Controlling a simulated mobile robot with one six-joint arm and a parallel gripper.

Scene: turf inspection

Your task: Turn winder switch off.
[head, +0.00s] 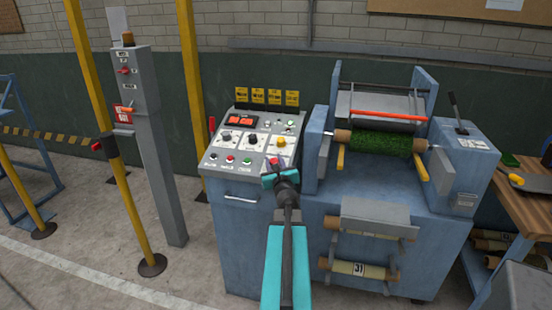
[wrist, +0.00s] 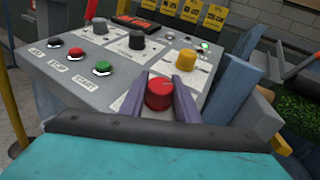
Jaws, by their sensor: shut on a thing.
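My gripper (head: 272,168) is at the lower right of the sloping grey control panel (head: 216,152). In the wrist view its two purple fingers (wrist: 160,94) stand on either side of a red rotary knob (wrist: 159,92) and are shut on it. The red knob also shows at my gripper's tip in the head view (head: 274,161). Its label is hidden, so I cannot confirm that it is the winder switch. A yellow knob (wrist: 186,59) sits behind it, with dark knobs (wrist: 136,39) to the left.
Black, red and green buttons (wrist: 102,68) line the panel's front left. A red display (head: 242,120) is at the back. Right of the panel stands the blue machine with a green turf roll (head: 380,144). Yellow posts (head: 118,160) and a grey pedestal (head: 160,170) stand left.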

